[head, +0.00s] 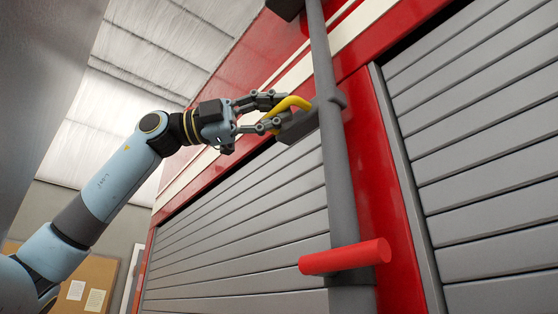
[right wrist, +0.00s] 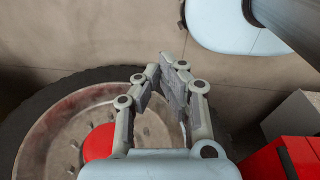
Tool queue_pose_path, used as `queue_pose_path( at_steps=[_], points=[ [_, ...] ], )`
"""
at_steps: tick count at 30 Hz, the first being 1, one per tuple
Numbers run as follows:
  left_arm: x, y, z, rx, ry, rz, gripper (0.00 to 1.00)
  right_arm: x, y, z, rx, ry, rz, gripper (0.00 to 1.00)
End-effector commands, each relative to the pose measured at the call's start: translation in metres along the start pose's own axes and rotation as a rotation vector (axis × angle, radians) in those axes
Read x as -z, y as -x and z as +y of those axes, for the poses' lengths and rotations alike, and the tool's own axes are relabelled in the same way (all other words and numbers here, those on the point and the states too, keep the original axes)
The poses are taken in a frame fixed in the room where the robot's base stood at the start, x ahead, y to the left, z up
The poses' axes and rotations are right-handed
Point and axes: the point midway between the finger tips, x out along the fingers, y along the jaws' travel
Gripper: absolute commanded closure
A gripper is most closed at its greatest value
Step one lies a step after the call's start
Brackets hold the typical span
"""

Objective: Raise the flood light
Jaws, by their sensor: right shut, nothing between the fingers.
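A grey mast (head: 333,160) stands against the red truck. A yellow handle (head: 291,102) curves out from a dark grey block (head: 298,127) on the mast. My left gripper (head: 281,109) is at the yellow handle, its fingers spread above and below it; whether they touch it is unclear. A red bar (head: 345,257) sticks out low on the mast. A dark box (head: 285,8) beside the mast top is cut by the frame; I cannot tell whether it is the flood light. My right gripper (right wrist: 168,66) is shut and empty in the right wrist view.
Grey roller shutters (head: 480,150) flank the mast. In the right wrist view, a large wheel (right wrist: 60,128) with a red hub is at the left, and a red box (right wrist: 282,158) with a grey block is at lower right. Bare floor (right wrist: 80,35) lies beyond.

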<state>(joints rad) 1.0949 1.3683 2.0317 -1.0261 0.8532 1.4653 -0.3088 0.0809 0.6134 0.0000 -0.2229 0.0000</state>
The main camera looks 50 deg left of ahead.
Motion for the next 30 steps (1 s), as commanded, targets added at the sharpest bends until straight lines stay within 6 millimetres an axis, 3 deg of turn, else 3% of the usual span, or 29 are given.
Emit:
queue_pose_path(
  at_steps=[1, 6, 18, 26, 29, 30],
  points=[
    [-0.001, 0.000, 0.000, 0.000, -0.001, -0.002, 0.81, 0.003, 0.000, 0.000, 0.000, 0.000, 0.004, 1.00],
    [0.000, 0.000, 0.000, 0.000, -0.001, -0.001, 0.62, 0.012, 0.000, 0.000, 0.000, -0.001, 0.019, 1.00],
    [0.000, 0.000, -0.005, 0.006, -0.002, 0.005, 0.62, 0.012, 0.000, -0.001, 0.001, -0.001, 0.020, 1.00],
    [-0.002, -0.005, -0.029, 0.010, -0.001, 0.008, 0.62, 0.012, 0.000, -0.001, 0.001, -0.001, 0.019, 1.00],
    [-0.005, -0.006, -0.047, 0.016, -0.003, 0.006, 0.61, 0.012, 0.000, -0.001, 0.001, -0.001, 0.019, 1.00],
    [-0.006, -0.007, -0.053, 0.016, -0.003, 0.006, 0.51, 0.012, 0.000, -0.001, 0.001, -0.001, 0.018, 1.00]
  ],
)
